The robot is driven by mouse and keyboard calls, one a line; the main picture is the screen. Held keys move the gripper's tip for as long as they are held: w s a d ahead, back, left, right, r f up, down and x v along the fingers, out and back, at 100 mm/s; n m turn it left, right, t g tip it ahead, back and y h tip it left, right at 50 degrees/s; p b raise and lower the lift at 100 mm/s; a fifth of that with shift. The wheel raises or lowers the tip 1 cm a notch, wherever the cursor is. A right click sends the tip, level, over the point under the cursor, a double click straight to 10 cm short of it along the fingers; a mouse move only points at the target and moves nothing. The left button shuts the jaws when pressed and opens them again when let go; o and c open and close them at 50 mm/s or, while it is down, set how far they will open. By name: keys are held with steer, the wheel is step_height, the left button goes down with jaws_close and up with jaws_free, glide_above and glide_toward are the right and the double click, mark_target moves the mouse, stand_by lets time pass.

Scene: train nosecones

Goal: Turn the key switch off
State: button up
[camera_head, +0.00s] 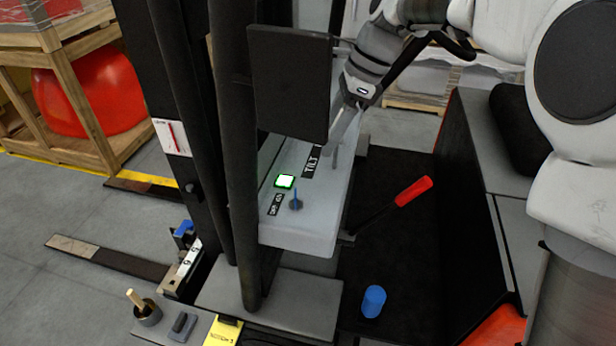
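A brass key-like piece stands upright in a dark round base (147,312) at the lower left, which looks like the key switch. Which way it is turned is not clear from here. My gripper (336,145) is at the top middle, beside the right edge of a black panel and over the far part of the grey console. It is well apart from the key, up and to the right. Its fingers are partly hidden by the panel, so their opening does not show clearly.
The grey console (310,228) carries a green-lit button (285,181) and a small blue lever (296,202). The black panel (289,84) and dark upright posts (236,150) stand between my gripper and the key. A red-handled lever (413,191) and blue cylinder (373,301) are to the right.

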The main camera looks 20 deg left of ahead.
mark_target(295, 193)
steer(key=b+x, duration=0.1)
steer(key=x, duration=1.6)
steer(key=shift+s+a+f, duration=0.1)
steer(key=shift+f, duration=0.1)
jaws_close()
